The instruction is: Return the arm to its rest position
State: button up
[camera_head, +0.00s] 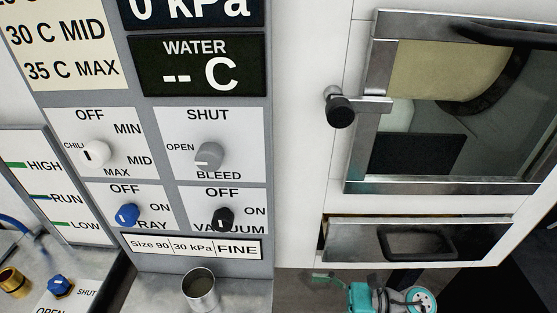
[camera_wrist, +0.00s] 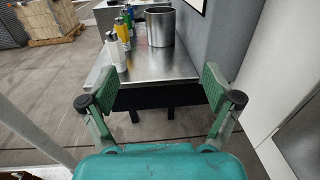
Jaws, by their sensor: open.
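My gripper (camera_wrist: 156,86) shows in the wrist view with its two green finger pads spread wide apart. It is open and nothing is between the pads. Beyond it in that view stands a metal table (camera_wrist: 150,68) with a steel pot (camera_wrist: 160,27) and several bottles (camera_wrist: 120,35) on it. In the head view, a teal and grey part of my arm shows at the bottom edge, below the drawer front; the rest of the arm is out of the picture.
In the head view, a control panel (camera_head: 270,225) with several knobs stands left, a metal cup (camera_head: 199,288) below it. Right are a framed window door (camera_head: 370,60) with a black-knobbed latch (camera_head: 340,110) and a metal drawer (camera_head: 350,240). The wrist view shows a pallet load (camera_wrist: 48,20) and open floor (camera_wrist: 50,80).

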jog(key=s+r+m+t+h, duration=0.25)
jog(key=s+m+t, duration=0.55)
jog(key=m, duration=0.5)
jog(key=s+r+m+t+h, duration=0.1)
jog(key=s+r+m+t, duration=0.4)
jog(key=m+t, duration=0.55)
jog(key=s+d+f+m+g+h, duration=0.2)
jog(key=s+m, duration=0.4)
jog(key=m, duration=0.3)
jog(key=s+d+f+m+g+h, duration=0.2)
jog(key=s+d+m+h, duration=0.2)
jog(key=m, duration=0.6)
jog(key=s+d+f+m+g+h, duration=0.2)
jog(key=s+d+f+m+h, duration=0.1)
jog(key=s+m+h, duration=0.5)
jog(key=shift+d+m, duration=0.25)
jog(key=shift+m, duration=0.8)
